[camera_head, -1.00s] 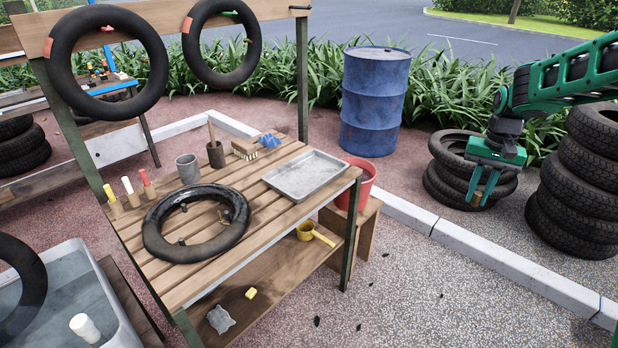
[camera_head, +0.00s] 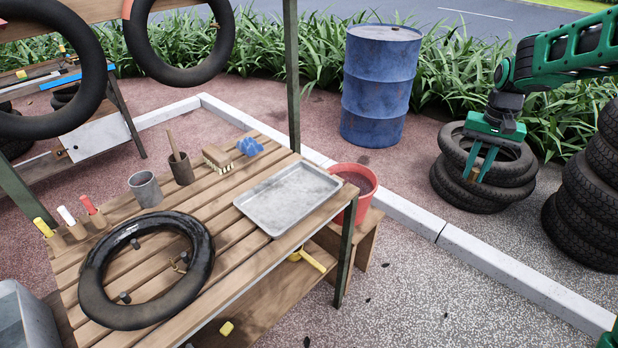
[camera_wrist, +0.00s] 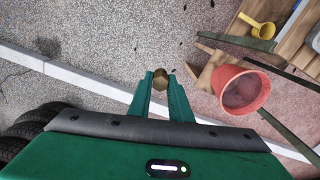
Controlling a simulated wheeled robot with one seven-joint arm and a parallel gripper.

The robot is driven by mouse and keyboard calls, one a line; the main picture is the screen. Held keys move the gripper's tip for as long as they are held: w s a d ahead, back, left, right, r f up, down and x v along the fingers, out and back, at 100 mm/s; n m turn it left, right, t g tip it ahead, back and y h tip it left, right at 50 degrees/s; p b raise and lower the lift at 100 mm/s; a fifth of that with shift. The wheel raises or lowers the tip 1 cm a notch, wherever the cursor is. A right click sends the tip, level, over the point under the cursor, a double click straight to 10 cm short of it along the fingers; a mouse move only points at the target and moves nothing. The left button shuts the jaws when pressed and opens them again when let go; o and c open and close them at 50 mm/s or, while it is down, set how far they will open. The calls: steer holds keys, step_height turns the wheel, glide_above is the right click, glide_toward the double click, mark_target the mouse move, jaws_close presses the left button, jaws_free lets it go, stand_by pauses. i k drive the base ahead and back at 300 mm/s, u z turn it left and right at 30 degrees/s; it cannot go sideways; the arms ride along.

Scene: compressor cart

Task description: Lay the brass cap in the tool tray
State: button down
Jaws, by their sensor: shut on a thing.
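My gripper (camera_head: 481,170) is at the right in the head view, in the air in front of a stack of tyres. It is shut on the brass cap (camera_wrist: 160,79), a small dull gold piece between the fingertips in the wrist view. In the head view the cap is a small brownish spot at the fingertips (camera_head: 471,176). The tool tray (camera_head: 268,225) is a shallow grey metal tray on the right end of the slatted wooden bench, and it is empty. My gripper is well to the right of the tray, apart from it.
A red bucket (camera_head: 357,187) stands on a wooden stool beside the bench's right end. A black inner tube (camera_head: 95,282), a grey cup (camera_head: 146,190) and a brush (camera_head: 217,158) are on the bench. A blue drum (camera_head: 378,85) stands behind. The paving between bench and gripper is open.

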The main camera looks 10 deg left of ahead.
mark_target(288, 197)
steer(key=z, duration=0.05)
steer(key=i, duration=0.95)
steer(key=u, duration=1.45)
